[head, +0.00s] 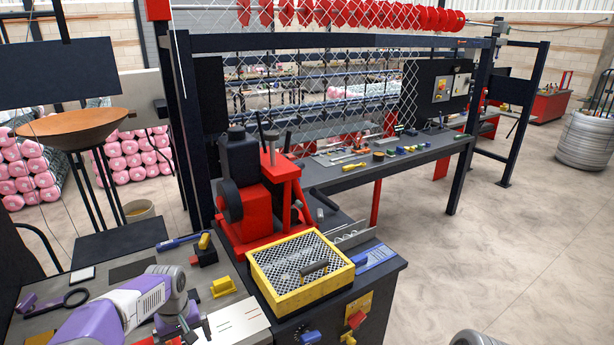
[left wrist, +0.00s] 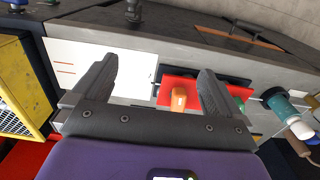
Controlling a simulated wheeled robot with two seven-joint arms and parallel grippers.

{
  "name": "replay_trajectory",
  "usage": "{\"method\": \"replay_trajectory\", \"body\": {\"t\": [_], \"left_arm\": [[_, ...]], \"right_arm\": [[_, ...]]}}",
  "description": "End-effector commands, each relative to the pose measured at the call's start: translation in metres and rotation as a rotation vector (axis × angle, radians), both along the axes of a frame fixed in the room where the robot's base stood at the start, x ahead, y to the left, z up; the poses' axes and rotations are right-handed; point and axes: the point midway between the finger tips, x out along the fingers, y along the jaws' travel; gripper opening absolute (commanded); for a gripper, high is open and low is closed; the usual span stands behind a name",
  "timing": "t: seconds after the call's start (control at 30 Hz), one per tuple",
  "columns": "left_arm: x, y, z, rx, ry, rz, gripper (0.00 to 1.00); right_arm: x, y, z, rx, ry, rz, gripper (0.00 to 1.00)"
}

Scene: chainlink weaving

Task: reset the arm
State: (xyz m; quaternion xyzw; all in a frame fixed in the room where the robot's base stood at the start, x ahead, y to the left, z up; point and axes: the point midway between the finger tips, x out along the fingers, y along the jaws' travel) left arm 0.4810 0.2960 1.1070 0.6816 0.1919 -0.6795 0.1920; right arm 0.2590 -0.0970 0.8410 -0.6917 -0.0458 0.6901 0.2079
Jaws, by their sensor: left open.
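My left arm comes in from the lower left of the head view, over the near end of the bench. In the left wrist view my left gripper (left wrist: 157,88) is open, with its two dark fingers spread wide and nothing held between them. Beyond the fingers are a white plate (left wrist: 115,63) and a red piece (left wrist: 204,88) with an orange handle-like part (left wrist: 179,99). The plate also shows in the head view (head: 238,322). In the head view the left fingertips are hard to make out at the bottom edge. My right gripper is not in view.
A yellow-framed mesh tray (head: 262,291) stands right of my left arm, before a red and black machine (head: 248,200). A yellow block (head: 223,287), blue-handled tool (head: 181,242) and purple tool (head: 40,305) lie around. Open floor (head: 500,250) is at the right.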

Motion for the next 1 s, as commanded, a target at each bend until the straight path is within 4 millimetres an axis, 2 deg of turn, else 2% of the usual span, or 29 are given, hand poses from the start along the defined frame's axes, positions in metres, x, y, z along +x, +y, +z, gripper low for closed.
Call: {"method": "replay_trajectory", "body": {"t": [0.27, 0.47, 0.57, 0.7, 0.8, 1.0], "left_arm": [[-0.011, -0.042, -0.078, -0.090, -0.006, -0.111, 1.00], [-0.037, -0.083, -0.141, -0.175, -0.021, -0.190, 1.00], [-0.063, -0.111, -0.179, -0.229, -0.030, -0.229, 1.00], [-0.117, -0.152, -0.229, -0.303, -0.050, -0.273, 1.00], [-0.158, -0.174, -0.250, -0.335, -0.065, -0.290, 1.00], [-0.234, -0.202, -0.269, -0.355, -0.083, -0.315, 1.00]], "right_arm": [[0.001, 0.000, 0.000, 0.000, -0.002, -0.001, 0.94], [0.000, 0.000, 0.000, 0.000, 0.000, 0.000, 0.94], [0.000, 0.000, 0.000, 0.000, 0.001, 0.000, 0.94], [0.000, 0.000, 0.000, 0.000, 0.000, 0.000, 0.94], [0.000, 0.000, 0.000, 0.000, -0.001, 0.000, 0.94], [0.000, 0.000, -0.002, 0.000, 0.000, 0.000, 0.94]]}}
